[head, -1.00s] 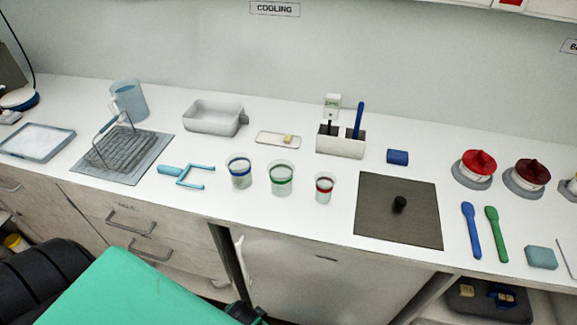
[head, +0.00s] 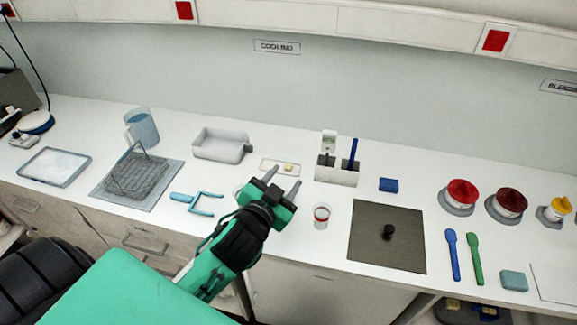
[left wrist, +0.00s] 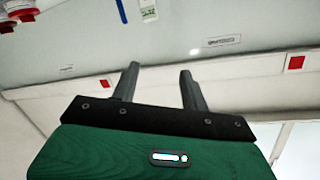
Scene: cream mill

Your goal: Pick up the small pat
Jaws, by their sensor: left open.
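The small pat (head: 289,168) is a pale yellow piece lying on a small white tray (head: 268,165) near the back of the counter. My left gripper (head: 283,184) is open and empty, raised over the counter in front of the tray, with its fingertips just below the pat in the picture. In the left wrist view my left gripper (left wrist: 157,72) shows two spread fingers with nothing between them. That view faces the wall and does not show the pat. My left gripper and forearm hide most of the blue-banded and green-banded cups. My right gripper is not in view.
A red-banded cup (head: 321,216) stands right of my gripper. A white holder (head: 337,176) with a blue-handled tool stands right of the tray, and a grey tub (head: 221,145) left of it. A light-blue fork-shaped tool (head: 198,202) and a dark mat (head: 388,246) lie on the counter.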

